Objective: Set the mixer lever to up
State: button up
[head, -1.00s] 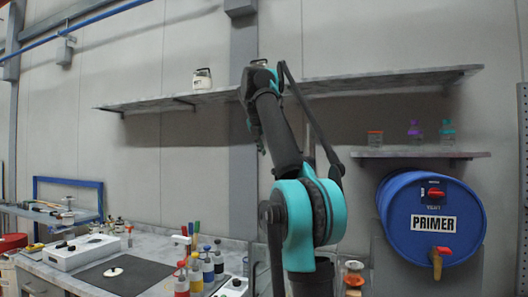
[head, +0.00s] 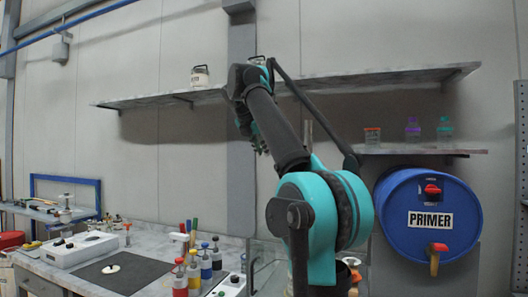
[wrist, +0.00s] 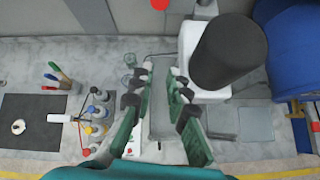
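My gripper (wrist: 160,84) is open and empty in the wrist view, with its green and black fingers apart over a grey tray-like area (wrist: 158,105) on the bench. A white block with a large dark cylinder (wrist: 230,52) stands just right of the fingertips; it may be part of the mixer, but I cannot tell. A red round piece (wrist: 160,4) shows at the top edge of the wrist view; I cannot tell whether it is the lever's knob. No mixer lever can be made out for sure. In the head view my arm hides that part of the bench.
A blue PRIMER barrel (head: 429,190) stands at the right, with jars on a small shelf (head: 420,151) above. A long shelf (head: 345,85) crosses the wall. Coloured bottles (head: 206,264) and a dark mat (head: 120,270) lie left on the bench.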

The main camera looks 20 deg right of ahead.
jog(key=f+t+h, duration=0.1)
jog(key=w+a+f+h, duration=0.1)
jog(key=f+h, duration=0.1)
jog(key=shift+w+a+f+t, duration=0.1)
jog(key=shift+a+t, duration=0.1)
jog(key=shift+t, duration=0.2)
grip_shut()
jog(key=s+a+f+m+t+h, duration=0.1)
jog(key=s+a+f+t+h, duration=0.1)
jog(key=s+a+t+h, duration=0.15)
jog(key=w+d+r, duration=0.3)
jog(key=w+d, duration=0.5)
jog(key=w, duration=0.1)
jog(key=shift+d+r+t, duration=0.3)
jog(key=shift+r+t, duration=0.05)
jog(key=shift+h, duration=0.25)
